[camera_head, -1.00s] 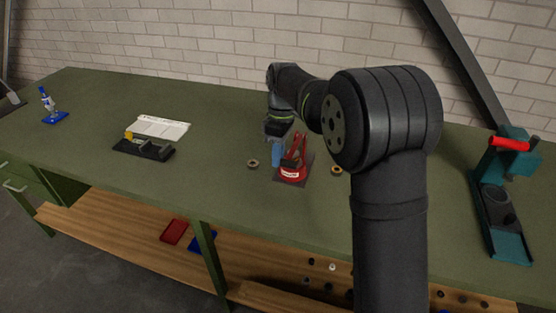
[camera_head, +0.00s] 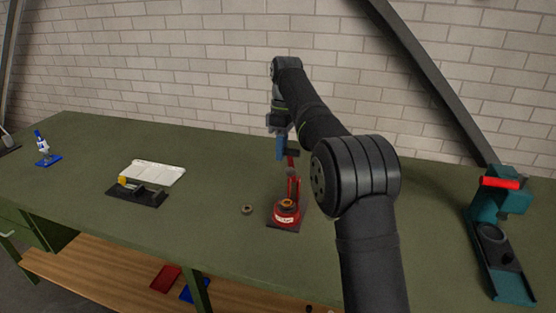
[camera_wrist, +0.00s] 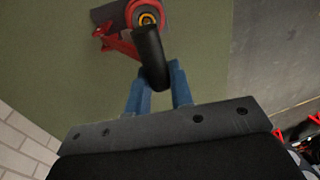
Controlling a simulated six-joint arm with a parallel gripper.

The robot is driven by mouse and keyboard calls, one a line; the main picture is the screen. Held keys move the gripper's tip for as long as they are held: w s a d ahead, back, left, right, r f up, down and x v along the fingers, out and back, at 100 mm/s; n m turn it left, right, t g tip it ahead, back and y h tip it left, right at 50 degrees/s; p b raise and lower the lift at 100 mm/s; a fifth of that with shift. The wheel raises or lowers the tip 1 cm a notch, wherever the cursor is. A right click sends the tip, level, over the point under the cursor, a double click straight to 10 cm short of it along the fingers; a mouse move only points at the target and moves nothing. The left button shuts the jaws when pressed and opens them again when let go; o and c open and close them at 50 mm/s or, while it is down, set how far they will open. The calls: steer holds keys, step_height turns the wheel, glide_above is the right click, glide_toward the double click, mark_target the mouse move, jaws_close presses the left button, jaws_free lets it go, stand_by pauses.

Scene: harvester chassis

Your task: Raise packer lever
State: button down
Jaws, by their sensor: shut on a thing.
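The red packer (camera_head: 286,214) stands on a dark plate on the green bench, with a pale label on its front and a ring-shaped part on top. Its red lever arm (camera_head: 291,187) rises steeply from the base and has a black handle (camera_head: 292,152) at its upper end. My gripper (camera_head: 281,155), with blue fingers, is at that handle, well above the base. In the wrist view, my gripper (camera_wrist: 155,80) is shut on the black handle (camera_wrist: 152,57), which runs between the fingers. The packer's round top (camera_wrist: 147,18) shows beyond it.
A small ring (camera_head: 247,209) lies left of the packer. A black fixture (camera_head: 137,194) and a white sheet (camera_head: 152,173) lie further left. A teal press (camera_head: 495,235) with a red handle stands at the right. The bench between the packer and the black fixture is mostly clear.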

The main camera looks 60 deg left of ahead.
steer(key=shift+w+a+f, duration=0.35)
steer(key=shift+w+a, duration=0.2)
steer(key=shift+w, duration=0.2)
steer(key=c, duration=1.3)
jaws_free()
steer(key=shift+a, duration=0.15)
steer(key=shift+s+r, duration=0.1)
steer(key=shift+r, duration=0.05)
